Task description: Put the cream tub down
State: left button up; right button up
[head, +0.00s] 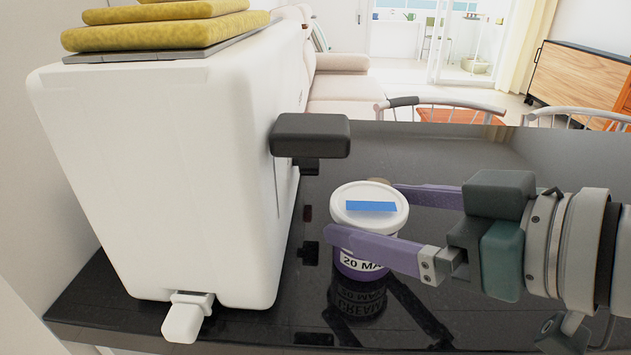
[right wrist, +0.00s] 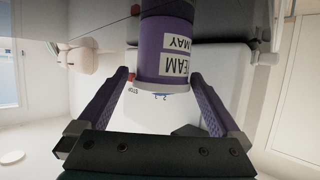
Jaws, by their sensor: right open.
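The cream tub (head: 382,266) is purple with a white lid, a blue patch on the lid and a white label. In the head view it is upright at the black counter (head: 440,165), its reflection meeting or nearly meeting its base. My right gripper (head: 352,209) comes in from the right, open, with one purple finger in front of the tub and one behind. The right wrist view shows the tub (right wrist: 165,50) upside down between the spread fingers (right wrist: 160,78). I cannot tell whether a finger touches it. My left gripper is not in view.
A large white appliance (head: 160,180) with a black lever (head: 310,135) stands close left of the tub. Yellow slabs (head: 165,32) lie on top of it. Chairs (head: 440,108) stand beyond the counter's far edge. The counter behind the tub is clear.

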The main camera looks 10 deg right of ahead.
jog(key=b+x, duration=0.1)
jog(key=x, duration=0.4)
jog(key=shift+a+f, duration=0.1)
jog(key=shift+f, duration=0.1)
jog(key=shift+c, duration=0.4)
jog(key=c, duration=1.2)
jog(key=shift+r, duration=0.15)
jog(key=shift+c, duration=1.3)
